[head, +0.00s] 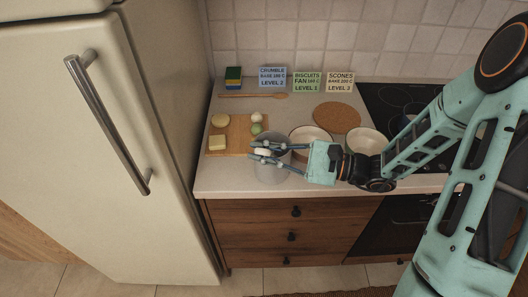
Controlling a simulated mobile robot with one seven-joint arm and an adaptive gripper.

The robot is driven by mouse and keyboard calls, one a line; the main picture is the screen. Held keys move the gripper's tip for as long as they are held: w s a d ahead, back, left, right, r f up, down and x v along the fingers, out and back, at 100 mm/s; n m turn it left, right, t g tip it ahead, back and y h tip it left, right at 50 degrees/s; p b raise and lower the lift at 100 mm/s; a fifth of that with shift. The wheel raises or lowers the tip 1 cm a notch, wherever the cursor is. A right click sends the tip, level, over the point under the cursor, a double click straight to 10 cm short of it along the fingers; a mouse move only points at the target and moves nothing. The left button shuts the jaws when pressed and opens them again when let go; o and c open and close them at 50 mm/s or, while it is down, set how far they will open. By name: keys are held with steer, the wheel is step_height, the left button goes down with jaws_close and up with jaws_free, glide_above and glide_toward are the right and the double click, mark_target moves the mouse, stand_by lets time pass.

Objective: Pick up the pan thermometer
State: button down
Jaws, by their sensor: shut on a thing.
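My gripper (257,152) reaches in from the right over the front of the counter, its fingers pointing left. It is shut on a small pale thing (263,152) between the fingers. This may be the pan thermometer, but it is too small and too much covered to tell. A clear or greyish round vessel (270,175) shows below and behind the fingers. I cannot tell whether the held thing touches it. No other thing in view is plainly a pan thermometer.
A wooden board (238,124) with pale food pieces lies left of the gripper. Two bowls (368,141) (310,133) stand close to my arm. A cork mat (337,117), a wooden spoon (253,95), a sponge (233,77) and cards (307,82) are behind. The fridge (150,120) bounds the left.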

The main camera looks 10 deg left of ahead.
steer(key=shift+r, duration=4.95)
step_height(320, 180, up, 13)
steer(key=p, duration=0.4)
steer(key=shift+p, duration=0.35)
